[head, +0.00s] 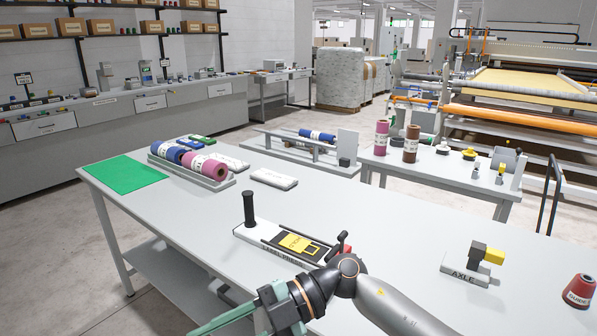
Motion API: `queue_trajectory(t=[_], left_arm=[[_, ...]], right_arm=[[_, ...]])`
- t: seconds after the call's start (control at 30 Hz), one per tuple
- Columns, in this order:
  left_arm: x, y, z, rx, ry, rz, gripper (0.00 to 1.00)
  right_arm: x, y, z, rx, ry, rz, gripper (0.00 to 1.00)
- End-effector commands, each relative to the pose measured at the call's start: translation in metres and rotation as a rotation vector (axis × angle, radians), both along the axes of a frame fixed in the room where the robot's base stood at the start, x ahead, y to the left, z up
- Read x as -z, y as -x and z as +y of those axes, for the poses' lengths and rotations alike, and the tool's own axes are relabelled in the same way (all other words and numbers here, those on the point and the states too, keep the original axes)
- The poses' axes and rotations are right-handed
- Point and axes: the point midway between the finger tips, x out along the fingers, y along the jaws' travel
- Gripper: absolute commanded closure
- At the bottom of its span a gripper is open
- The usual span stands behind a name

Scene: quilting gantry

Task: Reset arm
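A label press (290,243) lies on the near grey table, with a yellow label on its dark plate. A black upright handle (250,210) stands at its left end. A small black and red lever (342,243) is at its right end, close behind my arm. My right arm comes in from the bottom right and bends down to the left, in front of the press. My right gripper (222,322), with green finger parts, is at the bottom edge, partly cut off; its opening and any held item are unclear. My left gripper is out of view.
A tray (232,183) of blue and pink rolls and a green mat (125,173) are at the table's left. An axle block (468,262) and a red guide cone (579,291) stand at the right. The table between press and axle block is clear.

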Motion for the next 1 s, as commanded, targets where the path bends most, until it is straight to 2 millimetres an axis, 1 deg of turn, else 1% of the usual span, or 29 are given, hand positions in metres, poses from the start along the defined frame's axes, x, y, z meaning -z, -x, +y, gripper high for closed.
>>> queue_trajectory(t=[0.03, 0.1, 0.17, 0.2, 0.27, 0.37, 0.4, 0.47, 0.5, 0.57, 0.6, 0.67, 0.7, 0.77, 0.8, 0.87, 0.9, 0.97, 1.0], left_arm=[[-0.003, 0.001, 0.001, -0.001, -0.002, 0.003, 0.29], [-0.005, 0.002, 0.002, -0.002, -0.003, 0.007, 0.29], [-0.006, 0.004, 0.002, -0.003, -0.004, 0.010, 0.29], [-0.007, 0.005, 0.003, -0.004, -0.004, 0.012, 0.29], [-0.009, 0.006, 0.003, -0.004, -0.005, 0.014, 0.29], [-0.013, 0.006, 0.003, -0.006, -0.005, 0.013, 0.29], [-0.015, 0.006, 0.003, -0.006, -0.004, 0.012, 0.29], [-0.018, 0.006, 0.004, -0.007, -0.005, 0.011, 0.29], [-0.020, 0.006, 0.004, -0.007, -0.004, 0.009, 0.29], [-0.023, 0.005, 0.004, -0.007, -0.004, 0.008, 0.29], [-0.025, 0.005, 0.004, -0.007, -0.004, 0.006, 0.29], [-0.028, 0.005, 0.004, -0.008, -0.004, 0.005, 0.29], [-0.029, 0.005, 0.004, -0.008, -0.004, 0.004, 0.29], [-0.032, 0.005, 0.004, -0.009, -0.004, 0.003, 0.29], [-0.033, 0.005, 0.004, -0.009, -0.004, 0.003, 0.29], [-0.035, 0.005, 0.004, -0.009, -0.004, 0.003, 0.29], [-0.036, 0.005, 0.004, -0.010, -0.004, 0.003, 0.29], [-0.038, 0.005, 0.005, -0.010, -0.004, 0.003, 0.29], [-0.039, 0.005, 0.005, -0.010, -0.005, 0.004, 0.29]], right_arm=[[-0.009, 0.002, 0.005, 0.049, -0.117, 0.060, 0.60], [-0.022, -0.004, 0.007, 0.144, -0.269, 0.129, 0.60], [-0.029, -0.013, 0.003, 0.242, -0.384, 0.190, 0.60], [-0.032, -0.020, -0.002, 0.315, -0.451, 0.232, 0.60], [-0.032, -0.034, -0.012, 0.435, -0.537, 0.295, 0.60], [-0.020, -0.058, -0.037, 0.657, -0.638, 0.402, 0.60], [-0.011, -0.067, -0.050, 0.750, -0.663, 0.444, 0.60], [0.008, -0.078, -0.070, 0.896, -0.684, 0.509, 0.60], [0.023, -0.084, -0.085, 0.995, -0.685, 0.553, 0.60], [0.051, -0.089, -0.108, 1.142, -0.669, 0.619, 0.60], [0.071, -0.089, -0.124, 1.240, -0.647, 0.663, 0.60], [0.105, -0.084, -0.148, 1.382, -0.595, 0.729, 0.60], [0.127, -0.078, -0.164, 1.470, -0.551, 0.770, 0.60], [0.160, -0.065, -0.186, 1.588, -0.475, 0.831, 0.60], [0.181, -0.053, -0.199, 1.659, -0.418, 0.870, 0.60], [0.210, -0.032, -0.218, 1.751, -0.327, 0.927, 0.60], [0.228, -0.017, -0.229, 1.806, -0.263, 0.962, 0.60], [0.252, 0.008, -0.245, 1.875, -0.165, 1.013, 0.60], [0.266, 0.026, -0.253, 1.913, -0.101, 1.045, 0.60]])
